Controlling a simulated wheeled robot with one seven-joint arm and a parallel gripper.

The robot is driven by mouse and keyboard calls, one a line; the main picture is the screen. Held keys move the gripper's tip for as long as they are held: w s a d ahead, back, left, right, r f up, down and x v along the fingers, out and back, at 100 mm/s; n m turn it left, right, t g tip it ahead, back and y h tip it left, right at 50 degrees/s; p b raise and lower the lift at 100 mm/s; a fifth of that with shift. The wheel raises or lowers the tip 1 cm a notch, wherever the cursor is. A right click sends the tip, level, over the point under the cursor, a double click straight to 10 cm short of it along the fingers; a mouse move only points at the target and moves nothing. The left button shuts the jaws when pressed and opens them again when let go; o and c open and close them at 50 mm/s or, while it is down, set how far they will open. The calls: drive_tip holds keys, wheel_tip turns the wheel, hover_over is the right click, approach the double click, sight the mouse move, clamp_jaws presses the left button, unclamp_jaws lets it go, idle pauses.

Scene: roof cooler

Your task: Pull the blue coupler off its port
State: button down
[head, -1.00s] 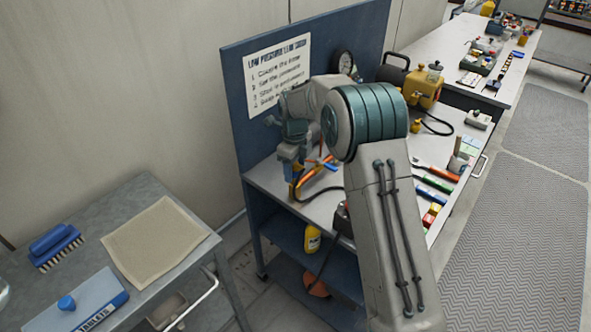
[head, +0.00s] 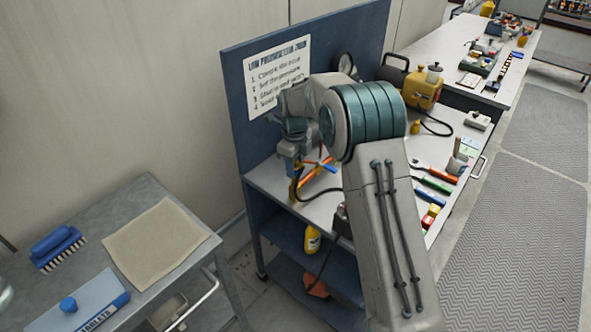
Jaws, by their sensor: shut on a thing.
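My gripper (head: 296,188) is low over the left end of the bench, in front of the blue back panel, pointing down. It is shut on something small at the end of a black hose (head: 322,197). The fingers and wrist hide most of what is held, so its colour and whether it still sits on a port cannot be seen clearly. A small blue piece (head: 327,162) and an orange strip (head: 313,176) show just to the right of the gripper, crossing each other. I cannot tell whether they touch the gripper.
The bench (head: 270,182) has a printed sign (head: 279,75) and a gauge (head: 343,63) behind it. A yellow pump unit (head: 423,88) stands at the back. Several coloured tools lie at the right edge. A grey cart (head: 150,190) with a cloth (head: 155,243) stands at left.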

drive_tip(key=shift+r+p, duration=1.4)
drive_tip(key=shift+r, duration=1)
